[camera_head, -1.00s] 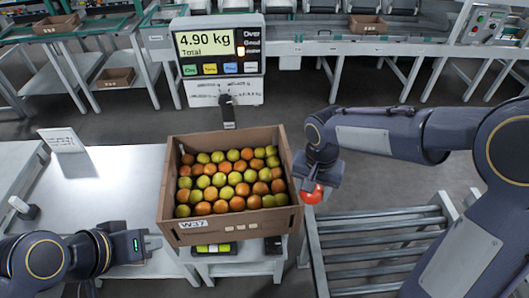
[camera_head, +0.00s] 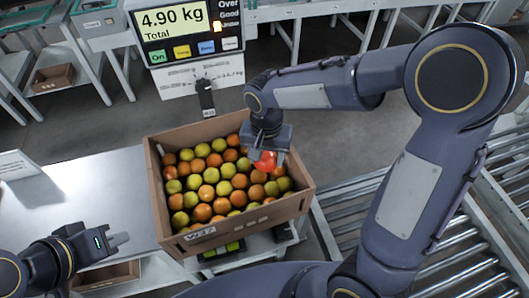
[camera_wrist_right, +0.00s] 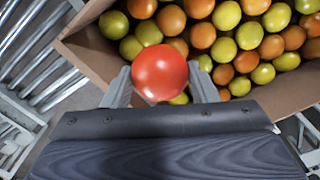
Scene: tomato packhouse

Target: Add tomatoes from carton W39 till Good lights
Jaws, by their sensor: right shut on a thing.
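An open carton labelled W37 (camera_head: 255,218) holds rows of green-yellow and orange tomatoes and stands on the scale below the display. My right gripper (camera_head: 265,157) is shut on a red tomato (camera_wrist_right: 160,72) and holds it over the carton's far right side. The scale display (camera_head: 185,30) reads 4.90 kg Total. No label W39 is readable.
A white table (camera_head: 95,190) lies left of the carton, with a small sign (camera_head: 18,165) on it. A roller conveyor (camera_head: 345,205) is at the right. Another carton (camera_head: 105,276) shows partly at the lower left. The scale's post (camera_head: 206,98) stands behind the carton.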

